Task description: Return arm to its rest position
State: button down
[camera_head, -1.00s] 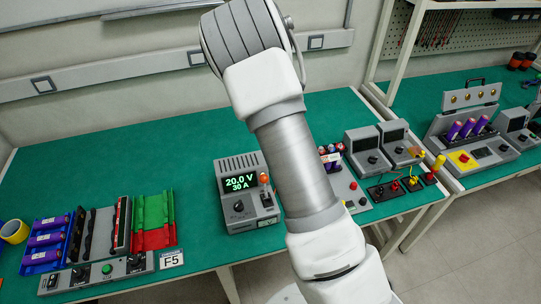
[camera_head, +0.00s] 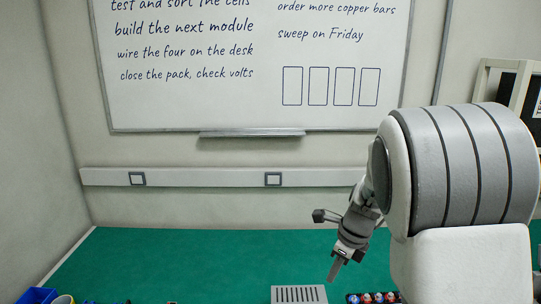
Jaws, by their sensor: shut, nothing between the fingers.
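My gripper (camera_head: 336,270) shows right of centre in the head view, small and pointing down over the back part of the green bench (camera_head: 190,252). Its fingers are shut with nothing between them. My arm's large grey and white links fill the right side of the view and hide what lies behind them.
The top of a grey power unit (camera_head: 299,294) stands below and left of my gripper. Several cells (camera_head: 371,298) show at the bottom edge, right of it. A whiteboard (camera_head: 250,70) hangs on the wall.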

jog(key=s+r+n+t, duration=0.1)
jog(key=s+r+n, duration=0.3)
jog(key=s+n, duration=0.4)
jog(key=s+a+r+n+t+h+b, duration=0.1)
jog(key=s+r+n, duration=0.3)
jog(key=s+n, duration=0.3)
jog(key=s+r+n+t+h, duration=0.1)
jog(key=s+r+n, duration=0.3)
jog(key=s+n, duration=0.4)
jog(key=shift+s+a+n+t+b, duration=0.15)
jog(key=shift+s+n+t+b, duration=0.25)
jog(key=shift+n, duration=0.6)
